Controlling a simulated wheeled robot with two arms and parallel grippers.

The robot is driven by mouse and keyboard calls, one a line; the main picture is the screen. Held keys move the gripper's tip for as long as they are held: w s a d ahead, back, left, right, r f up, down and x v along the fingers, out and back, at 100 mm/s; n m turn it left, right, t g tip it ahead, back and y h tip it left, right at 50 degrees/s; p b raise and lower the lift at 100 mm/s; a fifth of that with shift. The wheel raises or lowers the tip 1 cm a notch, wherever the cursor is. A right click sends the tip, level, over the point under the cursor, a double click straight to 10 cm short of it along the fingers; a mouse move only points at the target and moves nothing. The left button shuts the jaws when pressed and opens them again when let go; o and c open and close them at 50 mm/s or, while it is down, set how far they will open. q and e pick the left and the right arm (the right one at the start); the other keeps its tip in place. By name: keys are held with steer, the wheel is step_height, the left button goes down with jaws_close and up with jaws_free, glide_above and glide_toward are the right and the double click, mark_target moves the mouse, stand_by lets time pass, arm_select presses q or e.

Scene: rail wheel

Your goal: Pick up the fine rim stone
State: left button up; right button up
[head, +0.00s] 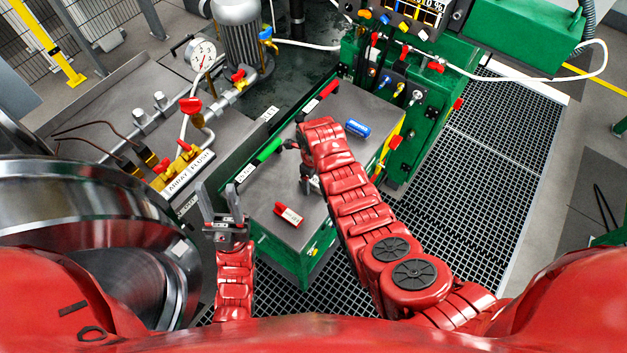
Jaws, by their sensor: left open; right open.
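A green bar (268,151) lies along the left edge of the green cart's grey top (341,107), beside a small white label. A red bar (328,89) with dark and white parts lies farther back along the same edge. A red block (288,213) with a white label lies near the front of the top. The labels are too small to read, so I cannot tell for sure which is the fine rim stone. My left gripper (220,197) is open and empty, left of the cart. My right gripper (305,168) is over the cart top, open, partly hidden by its wrist.
A blue cylinder (357,129) lies on the cart top, right of my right wrist. A bench with a gauge (202,55), valves and pipes stands at the left. A large steel wheel (95,215) fills the lower left. Green machinery (525,33) stands behind; floor grating lies right.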

jaws_close()
stand_by(0.3)
steer(key=shift+w+r, duration=0.1)
steer(key=shift+r, duration=0.1)
